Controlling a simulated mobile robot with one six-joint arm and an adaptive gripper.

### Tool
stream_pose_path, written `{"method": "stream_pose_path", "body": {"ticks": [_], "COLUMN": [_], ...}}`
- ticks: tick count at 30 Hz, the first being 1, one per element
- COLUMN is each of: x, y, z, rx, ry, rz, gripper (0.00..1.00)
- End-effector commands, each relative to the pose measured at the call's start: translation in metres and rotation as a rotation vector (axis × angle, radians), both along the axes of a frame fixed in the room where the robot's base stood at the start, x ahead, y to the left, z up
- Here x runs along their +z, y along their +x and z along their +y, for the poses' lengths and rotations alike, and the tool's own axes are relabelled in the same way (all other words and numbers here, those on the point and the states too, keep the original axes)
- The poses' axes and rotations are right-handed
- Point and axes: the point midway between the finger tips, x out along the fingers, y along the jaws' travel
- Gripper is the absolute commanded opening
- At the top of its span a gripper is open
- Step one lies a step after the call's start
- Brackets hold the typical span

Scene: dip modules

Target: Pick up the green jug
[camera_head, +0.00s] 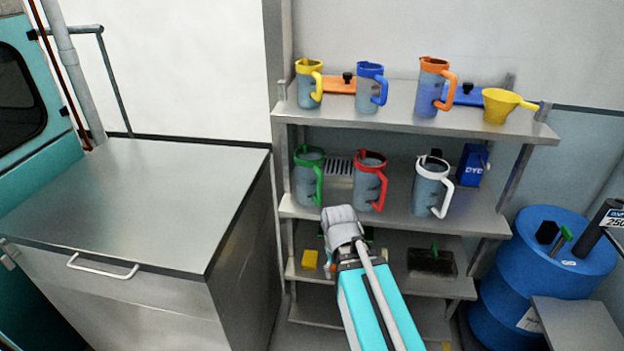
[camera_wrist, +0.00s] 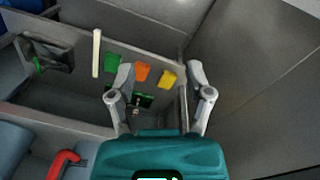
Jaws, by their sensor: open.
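The green jug (camera_head: 309,178) stands upright at the left end of the middle shelf. It has a grey translucent body with a green rim and a green handle on its right side. My gripper (camera_head: 340,214) is in front of the shelves, low and right of the green jug, apart from it. In the wrist view my gripper (camera_wrist: 160,80) has its two fingers spread with nothing held between them. I cannot make out the green jug in the wrist view.
A red jug (camera_head: 370,182) stands close right of the green one; its red handle (camera_wrist: 65,163) shows in the wrist view. A white jug (camera_head: 432,188) is farther right. The upper shelf (camera_head: 400,122) holds more jugs. A metal cabinet (camera_head: 130,200) stands at left.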

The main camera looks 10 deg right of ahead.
Motion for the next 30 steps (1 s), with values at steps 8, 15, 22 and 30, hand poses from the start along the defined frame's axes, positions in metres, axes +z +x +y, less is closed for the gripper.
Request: {"method": "stream_pose_path", "body": {"ticks": [8, 15, 22, 30], "x": [0.004, 0.02, 0.046, 0.082], "y": [0.057, 0.115, 0.171, 0.223], "z": [0.001, 0.014, 0.042, 0.088], "rx": [0.351, 0.732, 1.056, 1.337], "ry": [-0.222, -0.47, -0.697, -0.917], "rz": [0.068, 0.205, 0.399, 0.673], "gripper": [0.66, 0.66, 0.66, 0.66]}}
